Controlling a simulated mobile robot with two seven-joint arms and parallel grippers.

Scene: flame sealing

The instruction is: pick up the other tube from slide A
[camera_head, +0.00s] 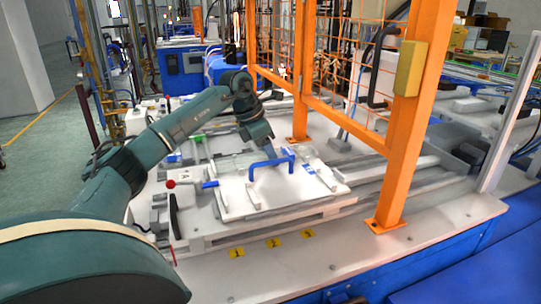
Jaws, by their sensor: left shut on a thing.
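A white slide plate with a blue arched handle (270,164) lies on the bench in the middle of the view. I cannot read any label that would mark it as slide A. My left arm comes in from the left, and its gripper (262,148) points down over the back part of the plate, just behind the handle. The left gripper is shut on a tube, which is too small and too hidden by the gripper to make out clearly. A clear panel (232,164) lies left of the gripper. My right gripper is not in view.
An orange post (400,150) and an orange mesh fence (330,50) stand close on the right. A red-knobbed lever (171,184) stands at the plate's left. Yellow markers (274,243) lie on the front of the bench, which is otherwise mostly clear. A grey bin (455,148) stands at the right.

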